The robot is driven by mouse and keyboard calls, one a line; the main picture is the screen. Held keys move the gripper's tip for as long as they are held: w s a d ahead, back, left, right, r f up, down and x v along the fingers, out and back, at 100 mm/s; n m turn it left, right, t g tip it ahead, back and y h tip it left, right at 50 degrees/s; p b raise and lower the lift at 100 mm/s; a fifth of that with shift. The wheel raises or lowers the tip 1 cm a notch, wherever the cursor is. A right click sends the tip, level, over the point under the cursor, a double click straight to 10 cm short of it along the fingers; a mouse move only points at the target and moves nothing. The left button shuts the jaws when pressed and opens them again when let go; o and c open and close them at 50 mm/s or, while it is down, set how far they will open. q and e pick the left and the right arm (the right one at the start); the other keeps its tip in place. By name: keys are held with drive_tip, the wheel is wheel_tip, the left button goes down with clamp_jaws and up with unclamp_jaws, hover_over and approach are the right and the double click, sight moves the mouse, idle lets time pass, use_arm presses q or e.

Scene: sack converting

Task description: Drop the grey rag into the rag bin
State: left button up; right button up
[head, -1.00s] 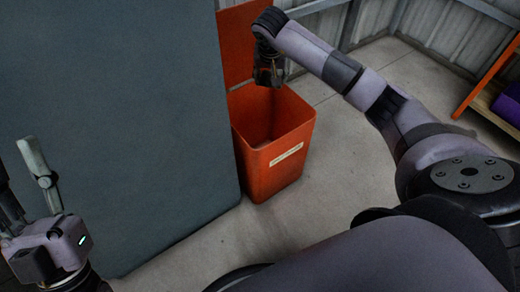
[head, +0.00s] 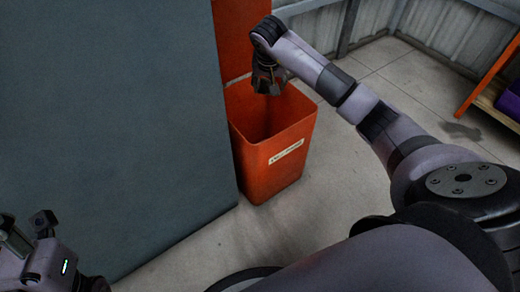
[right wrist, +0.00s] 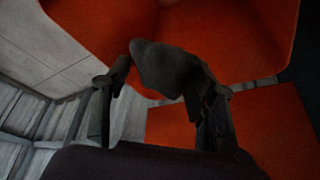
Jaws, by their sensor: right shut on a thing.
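The orange rag bin (head: 278,165) with a pale label stands on the floor, open at the top. My right gripper (head: 266,88) is above the bin's far rim area, pointing down. In the right wrist view my right gripper (right wrist: 165,90) is shut on the grey rag (right wrist: 163,66), a dark crumpled bundle between the fingertips, with the orange bin (right wrist: 235,35) beyond it. The rag is hard to tell from the dark gripper in the head view. My left gripper (head: 28,238) is at the lower left edge, partly cut off; its jaw state is unclear.
A large grey-blue panel (head: 110,130) stands close to the bin's left side. An orange upright panel (head: 240,40) is behind the bin. Corrugated wall (head: 310,25) lies behind. An orange-framed shelf (head: 490,80) with a purple item is at the far right. The floor right of the bin is clear.

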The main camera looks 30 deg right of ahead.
drive_tip(key=o, duration=1.2)
drive_tip(key=v, duration=1.2)
drive_tip(key=shift+f, duration=0.15)
